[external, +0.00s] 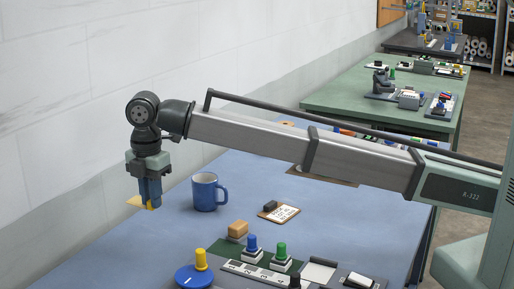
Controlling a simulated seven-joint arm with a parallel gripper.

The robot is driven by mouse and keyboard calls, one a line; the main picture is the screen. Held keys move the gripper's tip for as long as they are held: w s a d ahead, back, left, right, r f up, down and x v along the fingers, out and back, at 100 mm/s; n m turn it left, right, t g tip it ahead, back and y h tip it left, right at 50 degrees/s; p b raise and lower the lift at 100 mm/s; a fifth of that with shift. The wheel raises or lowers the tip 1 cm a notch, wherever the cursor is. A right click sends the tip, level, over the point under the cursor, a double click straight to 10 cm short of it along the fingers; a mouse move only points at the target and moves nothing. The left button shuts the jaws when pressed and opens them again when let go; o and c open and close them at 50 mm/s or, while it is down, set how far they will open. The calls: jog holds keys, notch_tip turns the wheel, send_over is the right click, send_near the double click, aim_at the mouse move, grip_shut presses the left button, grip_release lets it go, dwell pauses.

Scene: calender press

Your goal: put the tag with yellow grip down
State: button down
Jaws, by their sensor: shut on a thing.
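My gripper (150,193) is at the left of the external view, pointing down above the blue table (130,250). Its fingers are shut on the tag with yellow grip (135,201). A tan edge of the tag sticks out to the left of the fingers, and a bit of yellow shows at the fingertips. The rest of the tag is hidden by the fingers. The tag appears to be held above the table, but its exact height is hard to tell.
A blue mug (205,192) stands just right of my gripper. A tag with a dark grip (281,213) lies further right. A wooden-topped block (238,230), a control panel (262,275) and a blue dial with a yellow knob (194,277) are in front. The table's left front is clear.

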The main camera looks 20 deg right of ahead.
aim_at(159, 256)
notch_tip(159, 256, down, 13)
jog(key=shift+r, duration=0.1)
dwell(0.7)
jog(key=c, duration=1.1)
grip_release()
notch_tip(159, 256, up, 12)
